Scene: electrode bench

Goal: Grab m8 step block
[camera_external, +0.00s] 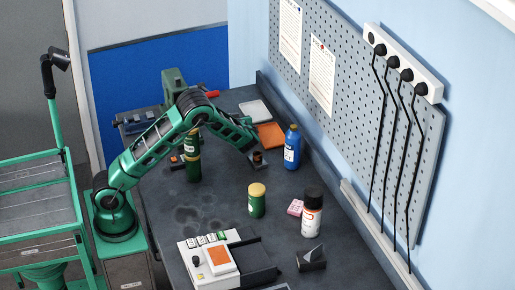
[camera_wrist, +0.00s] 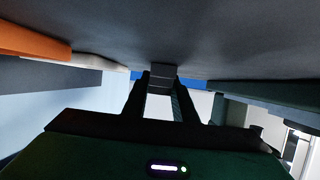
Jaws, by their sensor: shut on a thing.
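My gripper (camera_wrist: 161,92) shows in the wrist view, with its two dark fingers closed around a small dark block. That block, which I take as the m8 step block (camera_wrist: 162,72), sits between the fingertips close to the dark bench surface. I cannot tell whether it touches the bench. In the external view my arm reaches over the back of the bench, and its end is low beside a small dark piece with a brownish top (camera_external: 258,157). The fingers are too small there to make out clearly.
A blue bottle (camera_external: 292,147) stands just right of my arm's end. An orange tray (camera_external: 271,135) lies behind it. The bench's left middle is mostly clear.

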